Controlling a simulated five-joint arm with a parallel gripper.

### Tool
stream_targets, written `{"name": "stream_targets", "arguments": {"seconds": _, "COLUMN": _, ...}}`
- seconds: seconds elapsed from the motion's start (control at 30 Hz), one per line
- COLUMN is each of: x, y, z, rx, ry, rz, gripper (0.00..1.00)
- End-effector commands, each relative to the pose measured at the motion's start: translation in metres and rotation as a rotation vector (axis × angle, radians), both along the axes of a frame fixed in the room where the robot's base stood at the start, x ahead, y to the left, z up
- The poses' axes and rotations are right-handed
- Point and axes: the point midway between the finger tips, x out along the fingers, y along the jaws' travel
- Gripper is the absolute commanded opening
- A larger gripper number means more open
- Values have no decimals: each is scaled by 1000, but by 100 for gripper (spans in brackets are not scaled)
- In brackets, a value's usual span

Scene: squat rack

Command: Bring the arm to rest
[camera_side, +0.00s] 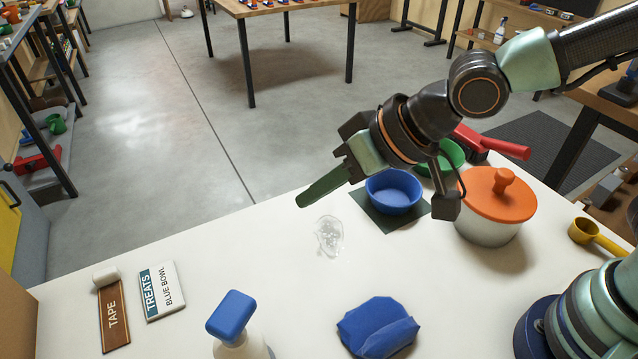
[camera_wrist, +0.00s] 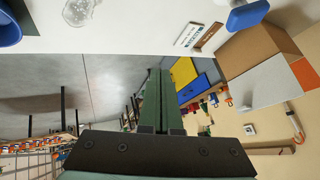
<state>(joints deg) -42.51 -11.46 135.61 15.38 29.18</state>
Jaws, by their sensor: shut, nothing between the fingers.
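My gripper (camera_side: 300,203) is above the white table (camera_side: 215,237) in the side view, its green fingers pointing down and to the left. The fingers are together with nothing between them. In the wrist view my gripper (camera_wrist: 158,72) also shows shut, with its two green fingers side by side. My arm reaches in from the upper right of the side view, and my base stands at the lower right.
A blue bowl (camera_side: 393,191) sits on a dark mat below my wrist.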

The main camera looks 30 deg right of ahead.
Motion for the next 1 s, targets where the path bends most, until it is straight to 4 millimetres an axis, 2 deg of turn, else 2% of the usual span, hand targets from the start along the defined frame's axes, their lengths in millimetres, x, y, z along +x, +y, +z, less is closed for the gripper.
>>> {"name": "stream_targets", "arguments": {"seconds": 0.03, "x": 14, "y": -34, "z": 9, "rx": -30, "ry": -11, "rz": -50, "gripper": 0}}
{"name": "stream_targets", "arguments": {"seconds": 0.17, "x": 26, "y": -113, "z": 23, "rx": -127, "ry": -9, "rz": -136, "gripper": 0}}
{"name": "stream_targets", "arguments": {"seconds": 0.2, "x": 26, "y": -136, "z": 26, "rx": -157, "ry": -4, "rz": -160, "gripper": 0}}
{"name": "stream_targets", "arguments": {"seconds": 0.3, "x": 19, "y": -190, "z": 34, "rx": -224, "ry": 15, "rz": -219, "gripper": 0}}
{"name": "stream_targets", "arguments": {"seconds": 0.43, "x": 2, "y": -242, "z": 39, "rx": -289, "ry": 49, "rz": -275, "gripper": 0}}
{"name": "stream_targets", "arguments": {"seconds": 0.5, "x": -7, "y": -260, "z": 40, "rx": -313, "ry": 65, "rz": -294, "gripper": 0}}
{"name": "stream_targets", "arguments": {"seconds": 0.63, "x": -19, "y": -278, "z": 41, "rx": -338, "ry": 86, "rz": -312, "gripper": 0}}
{"name": "stream_targets", "arguments": {"seconds": 1.0, "x": -21, "y": -281, "z": 41, "rx": -344, "ry": 92, "rz": -313, "gripper": 0}}
